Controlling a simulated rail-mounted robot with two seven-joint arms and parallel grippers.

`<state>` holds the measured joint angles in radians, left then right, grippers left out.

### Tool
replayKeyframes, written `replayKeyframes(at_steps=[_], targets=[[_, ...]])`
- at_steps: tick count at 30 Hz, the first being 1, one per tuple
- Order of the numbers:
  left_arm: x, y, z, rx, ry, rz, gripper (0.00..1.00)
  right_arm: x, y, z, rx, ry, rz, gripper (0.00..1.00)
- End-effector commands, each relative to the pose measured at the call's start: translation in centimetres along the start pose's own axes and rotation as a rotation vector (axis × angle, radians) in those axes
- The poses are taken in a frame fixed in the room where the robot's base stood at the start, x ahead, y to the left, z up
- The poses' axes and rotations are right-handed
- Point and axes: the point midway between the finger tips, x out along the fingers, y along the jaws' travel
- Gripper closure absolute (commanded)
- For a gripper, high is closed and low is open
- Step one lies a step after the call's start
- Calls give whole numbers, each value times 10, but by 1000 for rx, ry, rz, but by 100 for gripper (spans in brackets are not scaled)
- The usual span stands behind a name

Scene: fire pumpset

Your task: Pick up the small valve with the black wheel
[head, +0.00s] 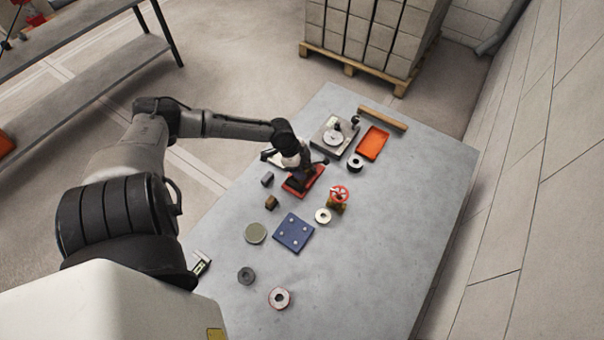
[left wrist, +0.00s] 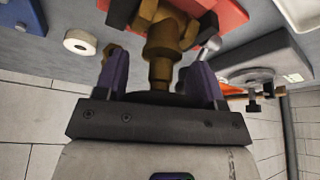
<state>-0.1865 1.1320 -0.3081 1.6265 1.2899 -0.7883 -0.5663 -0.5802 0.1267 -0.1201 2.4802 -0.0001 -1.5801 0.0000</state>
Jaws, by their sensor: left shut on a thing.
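My left gripper (head: 298,168) reaches down over a red tray (head: 311,180) on the grey table. In the left wrist view its two purple-grey fingers (left wrist: 160,80) stand on either side of a brass valve body (left wrist: 162,45) and are shut on the valve. A dark rounded shape lies between the fingers near the palm; I cannot tell how much of it is the black wheel. The red tray (left wrist: 222,12) shows behind the valve; I cannot tell whether they touch. In the head view the gripper mostly hides the valve. My right gripper is not in view.
A valve with a red wheel (head: 340,194) stands right of the red tray. A blue plate (head: 293,233), several discs and rings, an orange tray (head: 372,142) and a grey plate fixture (head: 326,141) lie around. The table's right side (head: 410,240) is clear.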

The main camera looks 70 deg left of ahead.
Motion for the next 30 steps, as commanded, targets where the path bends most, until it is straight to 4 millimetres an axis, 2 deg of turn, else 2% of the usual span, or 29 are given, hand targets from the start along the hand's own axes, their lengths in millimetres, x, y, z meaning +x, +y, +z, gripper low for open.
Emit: replayKeyframes(at_steps=[2, 13, 22, 23, 30], targets=[[0, 0, 0, 0, 0, 0, 61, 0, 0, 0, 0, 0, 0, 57], [0, 0, 0, 0, 0, 0, 96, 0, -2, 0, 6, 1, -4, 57], [-5, -1, -2, 1, 1, -2, 97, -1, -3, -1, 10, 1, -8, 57], [-8, -1, -3, 1, 1, -2, 100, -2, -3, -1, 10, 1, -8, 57], [-44, -1, -18, 4, -1, -2, 100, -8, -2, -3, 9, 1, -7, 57]])
